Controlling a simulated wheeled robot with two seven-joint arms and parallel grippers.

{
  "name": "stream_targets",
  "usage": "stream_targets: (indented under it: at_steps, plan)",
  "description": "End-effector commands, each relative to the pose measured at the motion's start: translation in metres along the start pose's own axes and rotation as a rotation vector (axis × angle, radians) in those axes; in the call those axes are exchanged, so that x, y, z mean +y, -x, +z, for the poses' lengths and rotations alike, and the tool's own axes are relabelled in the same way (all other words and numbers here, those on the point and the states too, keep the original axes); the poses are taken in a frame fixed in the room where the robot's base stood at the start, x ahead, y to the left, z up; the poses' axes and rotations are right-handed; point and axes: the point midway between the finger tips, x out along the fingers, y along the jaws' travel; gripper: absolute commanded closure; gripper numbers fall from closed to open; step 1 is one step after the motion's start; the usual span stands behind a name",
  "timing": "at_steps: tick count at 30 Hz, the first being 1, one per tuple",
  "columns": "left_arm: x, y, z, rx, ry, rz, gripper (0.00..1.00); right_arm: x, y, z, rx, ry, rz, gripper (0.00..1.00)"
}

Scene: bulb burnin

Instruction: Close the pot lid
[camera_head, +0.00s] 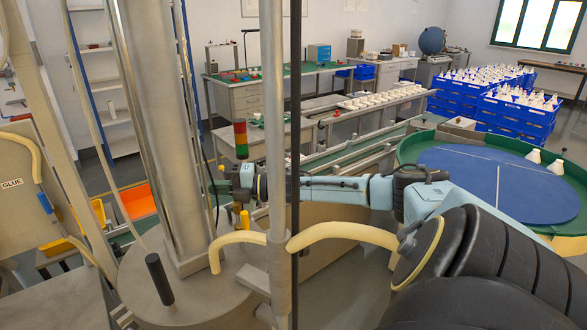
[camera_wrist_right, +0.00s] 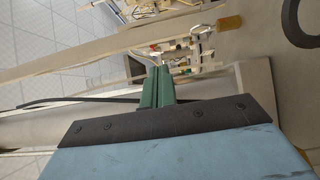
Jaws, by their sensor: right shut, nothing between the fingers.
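A round grey metal drum (camera_head: 185,300) stands low at the left front, with an upright black handle (camera_head: 159,279) on its flat top. I take this to be the pot, but cannot tell whether its top is the lid or how it sits. My right arm reaches in from the right, and its gripper (camera_head: 222,184) is beyond the drum, near the thick column, partly hidden by poles. In the right wrist view the green fingers (camera_wrist_right: 155,88) are together with nothing between them. My left gripper is not in view.
A thick grey column (camera_head: 160,120) and thin poles rise around the drum. A panel marked GLUE (camera_head: 15,190) stands at the left. A green-rimmed blue turntable (camera_head: 490,180) is at the right, with blue crates (camera_head: 515,115) behind it. A red-green signal light (camera_head: 241,138) stands near the gripper.

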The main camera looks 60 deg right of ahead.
Motion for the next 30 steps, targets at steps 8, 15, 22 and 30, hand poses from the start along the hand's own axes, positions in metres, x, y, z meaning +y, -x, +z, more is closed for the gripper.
stream_targets:
  at_steps: [8,15,22,30]
  plan:
    - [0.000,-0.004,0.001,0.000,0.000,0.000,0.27,-0.004,0.034,-0.002,0.004,-0.003,-0.007,1.00]
    - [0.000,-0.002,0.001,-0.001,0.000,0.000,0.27,-0.002,0.062,0.000,0.000,-0.003,-0.008,1.00]
    - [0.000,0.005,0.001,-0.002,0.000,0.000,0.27,-0.001,0.087,0.001,-0.002,-0.004,-0.008,1.00]
    - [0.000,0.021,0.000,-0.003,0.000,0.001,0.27,0.001,0.117,0.002,-0.004,-0.003,-0.007,1.00]
